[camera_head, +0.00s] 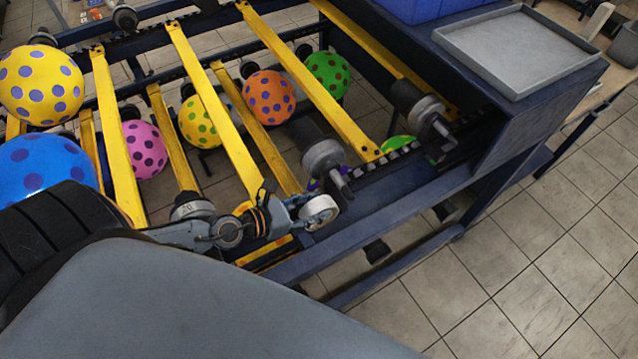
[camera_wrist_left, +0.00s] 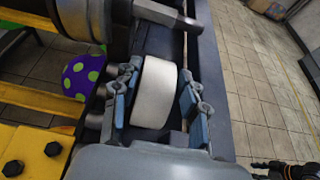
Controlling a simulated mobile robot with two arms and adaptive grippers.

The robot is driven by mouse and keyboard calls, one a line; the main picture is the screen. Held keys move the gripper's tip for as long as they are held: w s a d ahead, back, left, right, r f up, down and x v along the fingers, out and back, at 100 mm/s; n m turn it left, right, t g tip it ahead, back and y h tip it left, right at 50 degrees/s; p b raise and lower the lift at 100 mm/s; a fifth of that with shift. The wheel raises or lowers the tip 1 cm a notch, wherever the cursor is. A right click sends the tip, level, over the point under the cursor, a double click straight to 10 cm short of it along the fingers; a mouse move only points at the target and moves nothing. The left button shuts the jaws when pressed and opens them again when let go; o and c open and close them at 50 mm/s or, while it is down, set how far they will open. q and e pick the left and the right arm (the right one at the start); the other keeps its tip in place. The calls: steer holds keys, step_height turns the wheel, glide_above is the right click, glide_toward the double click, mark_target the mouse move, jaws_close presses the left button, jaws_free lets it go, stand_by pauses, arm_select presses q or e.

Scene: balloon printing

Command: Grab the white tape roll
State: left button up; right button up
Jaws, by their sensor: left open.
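The white tape roll (camera_wrist_left: 154,92) stands on its edge on the dark blue frame and lies between the two fingers of my left gripper (camera_wrist_left: 158,97) in the left wrist view. The fingers are spread, with a visible gap between the roll and the right-hand finger. The left-hand finger is close beside the roll; I cannot tell if it touches. In the head view the roll (camera_head: 319,211) shows at the tip of my left gripper (camera_head: 284,214), partly hidden by a finger. A dark jointed shape (camera_wrist_left: 287,168) at the lower right of the wrist view may be my right gripper; its fingers are unclear.
Yellow bars (camera_head: 205,85) cross the blue frame (camera_head: 400,197), with dotted balloons such as an orange one (camera_head: 269,97) beneath. Metal-ended rollers (camera_head: 323,160) stand close behind the roll. A grey tray (camera_head: 516,47) sits at upper right. Tiled floor (camera_head: 560,260) is open at right.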

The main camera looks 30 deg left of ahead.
mark_target(328, 202)
arm_select(q)
steer(key=shift+w+d+f, duration=0.1)
steer(key=shift+w+d, duration=0.2)
steer(key=shift+w, duration=0.25)
steer(key=p+x, duration=0.1)
steer(key=x, duration=0.2)
steer(key=shift+w+f, duration=0.15)
steer(key=shift+w, duration=0.05)
steer(key=shift+w+d+f, duration=0.2)
steer(key=shift+w, duration=0.1)
steer(key=c, duration=0.9)
steer(key=shift+o, duration=0.2)
steer(key=shift+r, duration=0.15)
